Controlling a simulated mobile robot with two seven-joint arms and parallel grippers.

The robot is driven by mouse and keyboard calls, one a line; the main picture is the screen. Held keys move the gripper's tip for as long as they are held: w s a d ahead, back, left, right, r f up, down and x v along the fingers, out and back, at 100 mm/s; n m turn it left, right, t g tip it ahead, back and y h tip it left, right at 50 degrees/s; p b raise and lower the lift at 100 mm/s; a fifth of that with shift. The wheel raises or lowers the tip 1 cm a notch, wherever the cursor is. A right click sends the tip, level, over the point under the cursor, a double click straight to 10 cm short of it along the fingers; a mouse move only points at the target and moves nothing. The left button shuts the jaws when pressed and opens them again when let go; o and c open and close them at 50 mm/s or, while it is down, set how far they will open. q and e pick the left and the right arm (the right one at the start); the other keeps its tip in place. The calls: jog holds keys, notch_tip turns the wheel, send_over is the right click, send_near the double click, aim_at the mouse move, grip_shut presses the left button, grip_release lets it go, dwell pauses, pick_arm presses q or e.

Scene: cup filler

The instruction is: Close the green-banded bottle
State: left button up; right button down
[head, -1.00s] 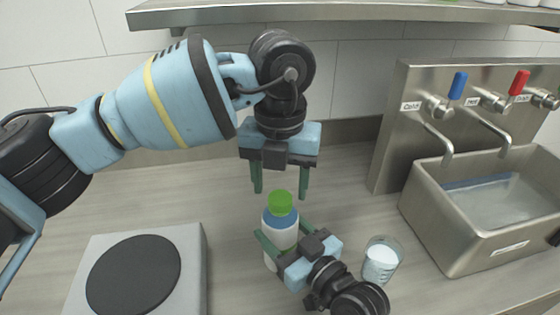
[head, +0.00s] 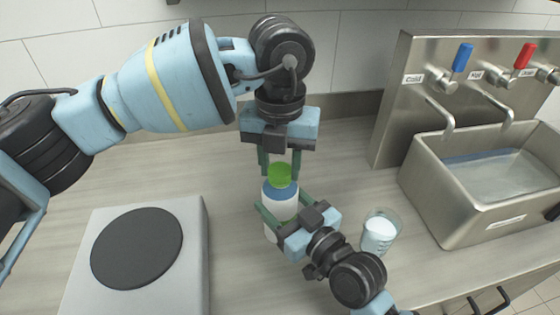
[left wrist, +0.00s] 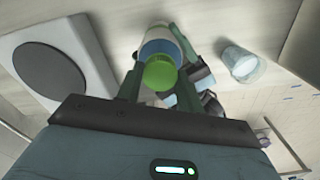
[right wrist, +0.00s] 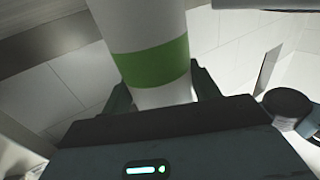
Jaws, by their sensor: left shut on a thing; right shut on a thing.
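The white bottle (head: 280,203) stands upright on the counter with a blue shoulder. Its green band (right wrist: 152,62) shows clearly in the right wrist view. A green cap (head: 279,175) sits at the bottle's mouth; from here I cannot tell how tightly it is on. My left gripper (head: 279,166) comes from above, its fingers shut on the cap; the cap also shows in the left wrist view (left wrist: 160,74). My right gripper (head: 281,207) is low at the bottle's side, shut on its body around or just below the band.
A glass with white contents (head: 379,232) stands right of my right gripper. A hot plate (head: 190,262) with a black disc is at left. A steel sink (head: 455,220) with taps is at right. The counter between hot plate and bottle is clear.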

pick_arm(q)
jog(key=m, duration=0.3)
jog(key=shift+m, duration=0.3)
jog(key=m, duration=0.4)
jog(key=shift+m, duration=0.3)
jog(key=m, duration=0.7)
jog(key=o, duration=1.2)
jog(key=shift+c, duration=0.2)
notch_tip(320, 180, up, 12)
